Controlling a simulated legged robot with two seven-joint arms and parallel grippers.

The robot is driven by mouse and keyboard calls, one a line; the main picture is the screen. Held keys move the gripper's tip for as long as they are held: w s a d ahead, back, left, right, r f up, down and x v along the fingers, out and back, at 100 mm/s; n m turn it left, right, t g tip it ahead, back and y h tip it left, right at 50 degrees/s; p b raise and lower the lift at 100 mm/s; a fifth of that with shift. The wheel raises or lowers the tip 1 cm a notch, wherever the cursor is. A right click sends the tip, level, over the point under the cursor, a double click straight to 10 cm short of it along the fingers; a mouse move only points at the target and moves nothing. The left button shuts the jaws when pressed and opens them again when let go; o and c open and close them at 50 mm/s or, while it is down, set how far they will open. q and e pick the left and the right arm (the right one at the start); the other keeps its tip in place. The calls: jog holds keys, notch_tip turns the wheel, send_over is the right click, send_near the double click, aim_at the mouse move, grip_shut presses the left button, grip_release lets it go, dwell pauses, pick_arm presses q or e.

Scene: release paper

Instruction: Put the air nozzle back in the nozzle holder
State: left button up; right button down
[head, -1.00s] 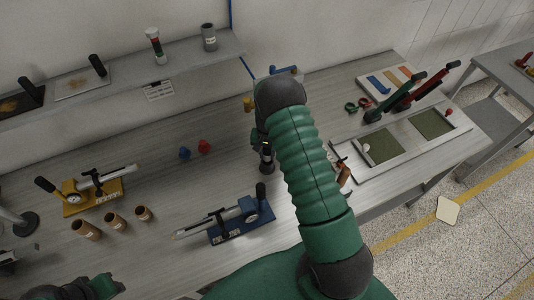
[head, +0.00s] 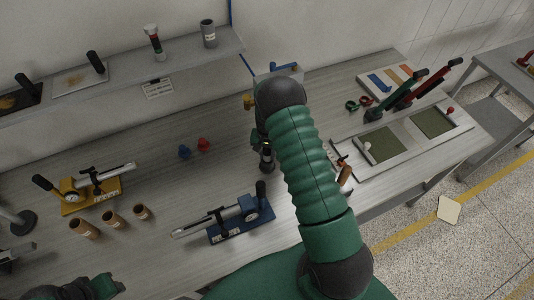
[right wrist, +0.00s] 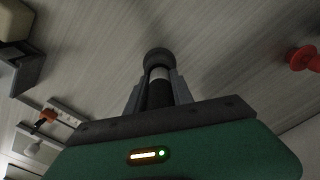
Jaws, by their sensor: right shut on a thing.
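My right gripper (head: 267,158) hangs over the middle of the bench, its arm crossing the centre of the head view. In the right wrist view its fingers (right wrist: 158,88) are shut around a dark cylindrical piece (right wrist: 159,75) with a pale band and round dark end, perhaps the air nozzle. The arm hides much of it in the head view. A blue fitting (head: 288,67) behind the arm, at the back of the bench, is partly hidden. I cannot tell whether it is the nozzle holder. My left gripper (head: 95,290) is low at the left edge, its jaws unclear.
Blue and red knobs (head: 194,149) lie left of the right gripper. A blue-based tool (head: 240,222), a yellow-based tool (head: 95,192) and brown tubes (head: 110,219) stand nearer. A framed green panel (head: 410,140) lies right. A shelf (head: 120,85) runs along the wall.

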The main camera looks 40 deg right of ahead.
jog(key=shift+f+b, duration=0.3)
jog(key=shift+f, duration=0.2)
jog(key=c, duration=1)
grip_release()
jog(key=shift+r, duration=0.1)
jog(key=shift+c, duration=0.2)
jog(key=r+b, duration=0.1)
jog(key=r, duration=0.4)
jog(key=r+b, duration=0.1)
jog(key=r, duration=0.5)
jog(key=r+b, duration=0.1)
jog(key=r, duration=0.4)
jog(key=shift+s+a+r, duration=0.15)
jog(key=shift+a+r, duration=0.1)
jog(key=shift+r, duration=0.1)
jog(key=shift+d, duration=0.1)
